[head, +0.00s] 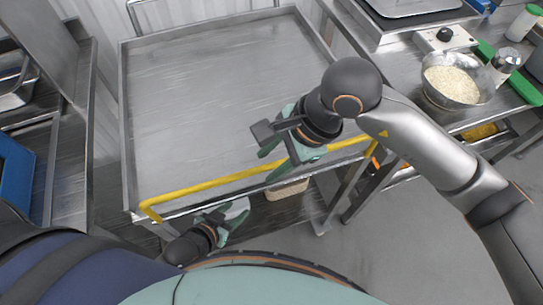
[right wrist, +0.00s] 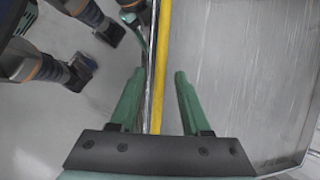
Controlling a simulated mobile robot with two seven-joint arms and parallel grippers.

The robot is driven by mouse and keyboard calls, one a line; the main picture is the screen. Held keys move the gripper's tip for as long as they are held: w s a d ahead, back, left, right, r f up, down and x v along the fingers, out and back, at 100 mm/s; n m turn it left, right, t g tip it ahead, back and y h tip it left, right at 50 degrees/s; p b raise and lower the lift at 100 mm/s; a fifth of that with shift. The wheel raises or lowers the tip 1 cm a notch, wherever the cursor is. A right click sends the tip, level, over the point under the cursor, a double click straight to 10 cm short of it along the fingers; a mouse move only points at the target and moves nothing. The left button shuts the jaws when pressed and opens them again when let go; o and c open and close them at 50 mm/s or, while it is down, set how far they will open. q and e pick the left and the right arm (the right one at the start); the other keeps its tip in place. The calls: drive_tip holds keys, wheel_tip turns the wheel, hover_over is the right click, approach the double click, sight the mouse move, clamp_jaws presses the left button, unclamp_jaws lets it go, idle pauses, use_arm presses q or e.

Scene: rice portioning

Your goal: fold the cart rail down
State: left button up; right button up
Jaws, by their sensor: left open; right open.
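The yellow cart rail (head: 205,186) runs along the near edge of the metal cart (head: 205,95), with a bent end at the left. My right gripper (head: 273,163) is open over the rail, right of its middle. In the right wrist view, the rail (right wrist: 163,50) passes between the two green fingers (right wrist: 160,76), with gaps on both sides; I cannot tell whether either finger touches it. My left gripper (head: 232,217) is open and lower, on the near side of the rail. Part of the rail is hidden behind my right gripper.
A steel bowl of rice (head: 452,82) stands on the right counter beside a green board (head: 522,88). The cart top is bare. A light basket (head: 287,190) shows below the rail. Metal shelving (head: 75,150) stands at the left. Grey floor is open at the lower right.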

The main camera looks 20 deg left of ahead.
drive_tip(key=shift+c, duration=0.4)
clamp_jaws()
idle(0.9)
